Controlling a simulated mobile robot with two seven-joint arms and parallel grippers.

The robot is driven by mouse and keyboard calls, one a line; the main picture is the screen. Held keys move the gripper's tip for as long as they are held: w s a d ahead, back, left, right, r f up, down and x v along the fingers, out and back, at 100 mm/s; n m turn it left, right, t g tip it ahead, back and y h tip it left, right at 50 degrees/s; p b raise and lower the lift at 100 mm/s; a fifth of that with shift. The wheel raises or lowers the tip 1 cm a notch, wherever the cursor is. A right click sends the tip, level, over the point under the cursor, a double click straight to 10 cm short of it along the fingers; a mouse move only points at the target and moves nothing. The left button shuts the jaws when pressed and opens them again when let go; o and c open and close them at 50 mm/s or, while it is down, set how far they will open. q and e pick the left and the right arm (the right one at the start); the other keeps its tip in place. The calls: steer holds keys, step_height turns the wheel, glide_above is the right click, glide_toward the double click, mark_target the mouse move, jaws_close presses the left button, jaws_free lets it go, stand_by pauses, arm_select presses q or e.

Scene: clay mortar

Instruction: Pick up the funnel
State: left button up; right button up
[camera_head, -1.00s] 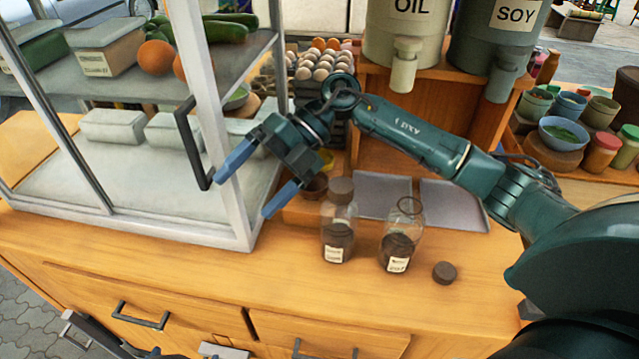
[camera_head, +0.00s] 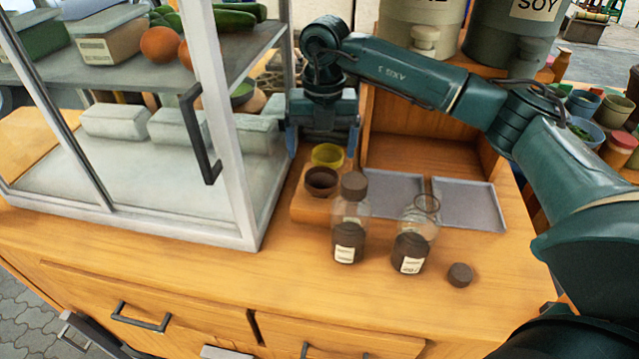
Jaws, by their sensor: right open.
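A yellow round-rimmed piece (camera_head: 327,155), which looks like the funnel, sits at the back of a small wooden stand beside the glass cabinet. Its lower part is hidden, so I cannot be sure of its full shape. My right gripper (camera_head: 322,145) is open and points down, its two blue fingers apart, just above and behind the yellow piece. Nothing shows between the fingers, and I cannot tell if they touch the piece. My left gripper is not in view.
A brown cup (camera_head: 321,182) sits in front of the yellow piece. A capped jar (camera_head: 349,230), an open jar (camera_head: 412,245) and a loose cap (camera_head: 459,275) stand on the counter. The glass cabinet's handle (camera_head: 200,135) juts out close left.

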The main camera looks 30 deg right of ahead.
step_height(320, 180, down, 3)
steer(key=shift+f, duration=0.2)
step_height(320, 180, down, 5)
steer(key=shift+d+r+p, duration=0.1)
steer(key=shift+p, duration=0.5)
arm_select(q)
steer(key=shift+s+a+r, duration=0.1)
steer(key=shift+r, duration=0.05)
arm_select(e)
steer(key=shift+w+f, duration=0.1)
steer(key=shift+f, duration=0.2)
steer(key=shift+c, duration=0.2)
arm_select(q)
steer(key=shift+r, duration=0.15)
arm_select(e)
steer(key=c, duration=1)
step_height(320, 180, up, 10)
steer(key=shift+f+b, duration=0.1)
steer(key=shift+b, duration=0.3)
step_height(320, 180, up, 5)
steer(key=p, duration=0.4)
glide_above(321, 178)
arm_select(q)
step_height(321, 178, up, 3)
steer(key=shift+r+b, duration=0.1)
steer(key=shift+b, duration=0.2)
